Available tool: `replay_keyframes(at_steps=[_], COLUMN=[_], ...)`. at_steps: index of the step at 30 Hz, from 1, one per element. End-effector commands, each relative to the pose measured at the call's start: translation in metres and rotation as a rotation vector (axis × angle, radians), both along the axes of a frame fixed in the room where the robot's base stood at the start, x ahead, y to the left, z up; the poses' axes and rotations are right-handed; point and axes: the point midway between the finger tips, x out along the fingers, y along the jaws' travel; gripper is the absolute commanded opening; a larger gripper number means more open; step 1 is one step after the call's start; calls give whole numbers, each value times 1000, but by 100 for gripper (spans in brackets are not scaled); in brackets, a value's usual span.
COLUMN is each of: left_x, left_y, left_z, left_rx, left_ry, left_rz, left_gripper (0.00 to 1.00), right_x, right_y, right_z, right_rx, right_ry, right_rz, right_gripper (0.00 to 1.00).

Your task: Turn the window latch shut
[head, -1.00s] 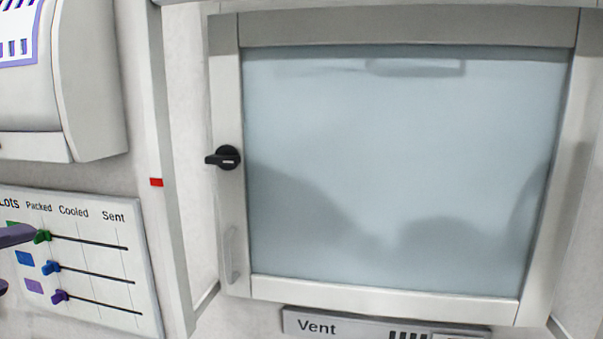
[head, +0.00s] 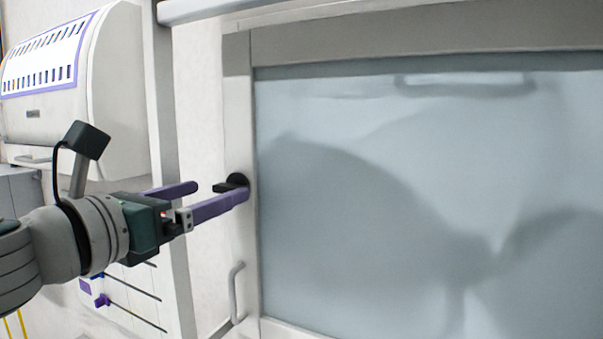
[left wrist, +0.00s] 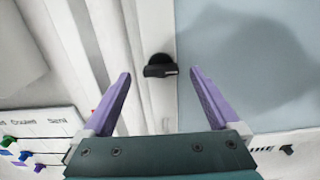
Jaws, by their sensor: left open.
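The black window latch (head: 238,181) sits on the left side of the pale window frame (head: 238,110). Its handle points left, roughly level. The latch also shows in the left wrist view (left wrist: 160,68), beyond and between the finger tips. My left gripper (head: 221,190) is open, its two purple fingers spread, one tip close to the latch and partly in front of it in the head view. In the left wrist view the gripper (left wrist: 159,74) holds nothing. I cannot tell whether a finger touches the latch. My right gripper is not in view.
A grey pull handle (head: 236,292) is on the frame below the latch. A slider board (head: 130,300) is on the wall at lower left, behind my arm. A white rounded wall unit (head: 112,90) hangs at upper left. The frosted pane (head: 400,200) fills the right.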

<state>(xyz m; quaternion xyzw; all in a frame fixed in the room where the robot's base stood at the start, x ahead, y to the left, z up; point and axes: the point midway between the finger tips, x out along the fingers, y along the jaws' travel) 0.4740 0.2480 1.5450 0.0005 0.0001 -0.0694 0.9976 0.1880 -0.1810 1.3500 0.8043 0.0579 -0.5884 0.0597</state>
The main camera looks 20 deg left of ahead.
Motion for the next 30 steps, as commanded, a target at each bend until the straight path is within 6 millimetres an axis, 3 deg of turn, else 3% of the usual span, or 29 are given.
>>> replay_keyframes(at_steps=[6, 18, 30], left_x=[21, 25, 25], left_y=[-3, -4, -3], left_z=[1, -1, -1], left_rx=[-1, -1, -1], left_ry=[-1, 1, 1], left_rz=[1, 0, 0], left_gripper=[95, 94, 49], right_x=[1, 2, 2], right_y=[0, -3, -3], right_z=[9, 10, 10], right_rx=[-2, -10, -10], right_ry=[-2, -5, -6], right_rz=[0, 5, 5], right_gripper=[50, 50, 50])
